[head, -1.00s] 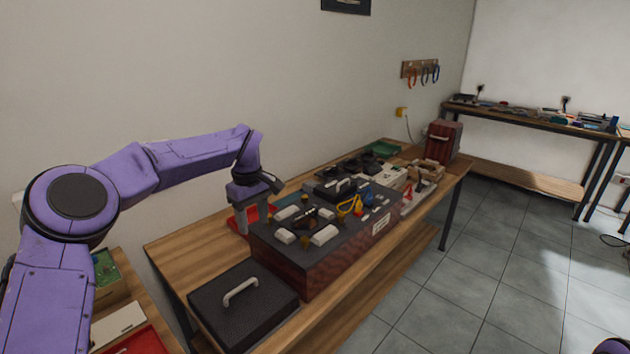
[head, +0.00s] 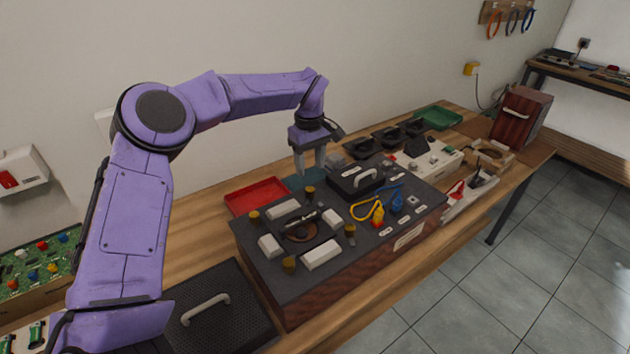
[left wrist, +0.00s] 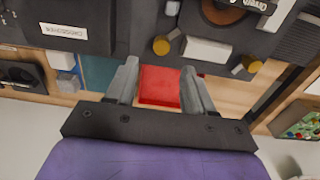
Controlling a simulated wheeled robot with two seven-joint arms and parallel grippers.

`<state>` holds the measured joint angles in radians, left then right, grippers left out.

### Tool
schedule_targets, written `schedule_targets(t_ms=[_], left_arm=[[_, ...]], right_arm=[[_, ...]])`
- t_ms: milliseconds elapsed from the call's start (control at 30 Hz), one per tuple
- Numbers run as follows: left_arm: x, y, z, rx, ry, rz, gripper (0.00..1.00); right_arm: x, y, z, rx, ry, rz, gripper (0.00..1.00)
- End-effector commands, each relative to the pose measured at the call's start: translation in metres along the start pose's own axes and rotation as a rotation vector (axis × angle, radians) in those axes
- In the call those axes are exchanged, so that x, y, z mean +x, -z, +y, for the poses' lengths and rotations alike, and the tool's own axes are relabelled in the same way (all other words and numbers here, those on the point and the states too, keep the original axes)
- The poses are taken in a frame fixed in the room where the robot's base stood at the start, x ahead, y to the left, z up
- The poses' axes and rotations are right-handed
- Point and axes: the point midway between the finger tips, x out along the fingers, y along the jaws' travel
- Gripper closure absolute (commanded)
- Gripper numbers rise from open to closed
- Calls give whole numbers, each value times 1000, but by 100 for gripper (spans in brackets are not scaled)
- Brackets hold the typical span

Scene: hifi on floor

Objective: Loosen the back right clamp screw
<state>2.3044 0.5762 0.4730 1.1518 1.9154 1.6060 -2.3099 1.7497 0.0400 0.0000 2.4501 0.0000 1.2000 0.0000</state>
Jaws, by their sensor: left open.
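The hifi unit (head: 310,285) is a dark-topped box with reddish wood sides on the bench. White blocks and several yellow-brown clamp screws surround a round part on its left half. The back right clamp screw (head: 309,193) stands upright at the back edge; it also shows in the left wrist view (left wrist: 161,46). My left gripper (head: 311,172) is open and empty, fingers pointing down, above and just behind that screw. In the left wrist view the gripper (left wrist: 159,68) has the screw beyond its fingertips, not between them. My right gripper is out of view.
A black crossover box (head: 357,184) with a handle sits right of the screw. A red tray (head: 256,197) lies behind the unit. A black handled cover (head: 215,310) is at front left. Yellow and blue cables (head: 370,208) lie on the unit.

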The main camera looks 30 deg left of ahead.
Motion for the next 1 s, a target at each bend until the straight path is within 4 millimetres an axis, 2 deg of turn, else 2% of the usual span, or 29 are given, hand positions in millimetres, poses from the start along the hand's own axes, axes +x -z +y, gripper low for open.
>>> schedule_targets(t_ms=[200,333,500,700,867,1000], left_arm=[[48,0,-1,1,4,-1,47],[69,0,-1,0,2,1,47],[79,0,0,0,-1,0,47],[80,0,0,0,-1,0,47],[80,0,0,0,-1,1,99],[80,0,0,-1,-1,1,100]], right_arm=[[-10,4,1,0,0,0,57],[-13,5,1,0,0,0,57],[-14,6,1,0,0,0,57],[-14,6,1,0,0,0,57],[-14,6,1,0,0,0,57],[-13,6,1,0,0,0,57]])
